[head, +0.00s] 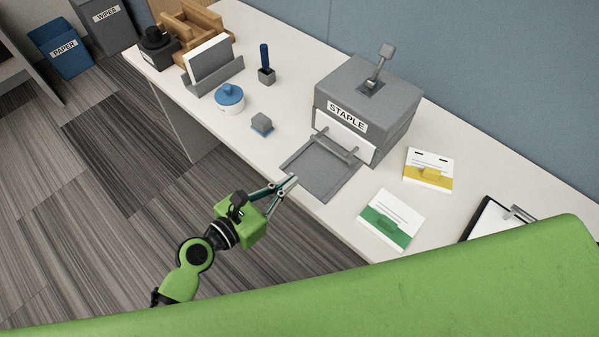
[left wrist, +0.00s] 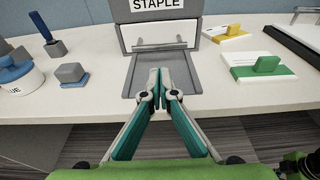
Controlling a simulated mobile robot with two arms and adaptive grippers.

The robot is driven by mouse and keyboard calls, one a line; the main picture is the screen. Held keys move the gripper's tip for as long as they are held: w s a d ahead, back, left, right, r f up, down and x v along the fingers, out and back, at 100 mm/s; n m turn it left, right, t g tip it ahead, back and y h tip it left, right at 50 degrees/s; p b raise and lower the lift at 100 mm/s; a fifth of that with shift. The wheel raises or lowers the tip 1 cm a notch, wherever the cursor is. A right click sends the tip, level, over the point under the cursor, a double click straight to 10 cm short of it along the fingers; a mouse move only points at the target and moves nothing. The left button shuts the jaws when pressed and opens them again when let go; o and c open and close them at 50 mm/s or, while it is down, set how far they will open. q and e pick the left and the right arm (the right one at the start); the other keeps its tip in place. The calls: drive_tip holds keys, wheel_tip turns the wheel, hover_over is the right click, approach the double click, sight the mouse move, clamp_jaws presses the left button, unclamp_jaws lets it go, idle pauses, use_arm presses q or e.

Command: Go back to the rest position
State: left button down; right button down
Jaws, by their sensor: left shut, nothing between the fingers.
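My left gripper (head: 291,180) is shut and empty, at the near edge of the desk in front of the grey tray of the stapling machine. In the left wrist view its fingertips (left wrist: 159,78) meet in front of that tray. The grey machine (head: 368,95) marked STAPLE has a lever on top and a white front panel with a handle. My right gripper is not in view.
On the white desk (head: 240,143) stand a blue-lidded pot (head: 229,97), a small grey block (head: 262,123), a paper holder (head: 215,75), a green-banded packet (head: 391,219), a yellow-banded packet (head: 428,170) and a clipboard (head: 487,221). Bins stand at the far left. Carpet (head: 90,220) is open left of the desk.

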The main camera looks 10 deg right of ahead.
use_arm(q)
drive_tip(key=s+a+f+m+g+y, duration=0.1)
drive_tip(key=s+a+f+m+y, duration=0.4)
drive_tip(key=f, duration=0.6)
drive_tip(key=s+a+f+m+g+y, duration=0.1)
drive_tip(key=a+f+m, duration=0.2)
drive_tip(key=a+f, duration=0.6)
drive_tip(key=s+a+f+m+g+y, duration=0.1)
drive_tip(key=s+a+f+m+y, duration=0.3)
drive_tip(key=f, duration=1)
drive_tip(key=s+a+f+m+g+y, duration=0.1)
drive_tip(key=s+a+f+m, duration=0.2)
drive_tip(key=s, duration=0.5)
drive_tip(key=s+a+f+m+g+y, duration=0.1)
drive_tip(key=s+a+f+m, duration=0.3)
drive_tip(key=s, duration=0.5)
drive_tip(key=s+a+f+m+g, duration=0.3)
drive_tip(key=s+f+m, duration=0.4)
drive_tip(key=s+m, duration=0.1)
drive_tip(key=shift+s+a+f+m+y, duration=0.15)
drive_tip(key=shift+s+a+m+y, duration=0.15)
drive_tip(key=shift+y, duration=0.1)
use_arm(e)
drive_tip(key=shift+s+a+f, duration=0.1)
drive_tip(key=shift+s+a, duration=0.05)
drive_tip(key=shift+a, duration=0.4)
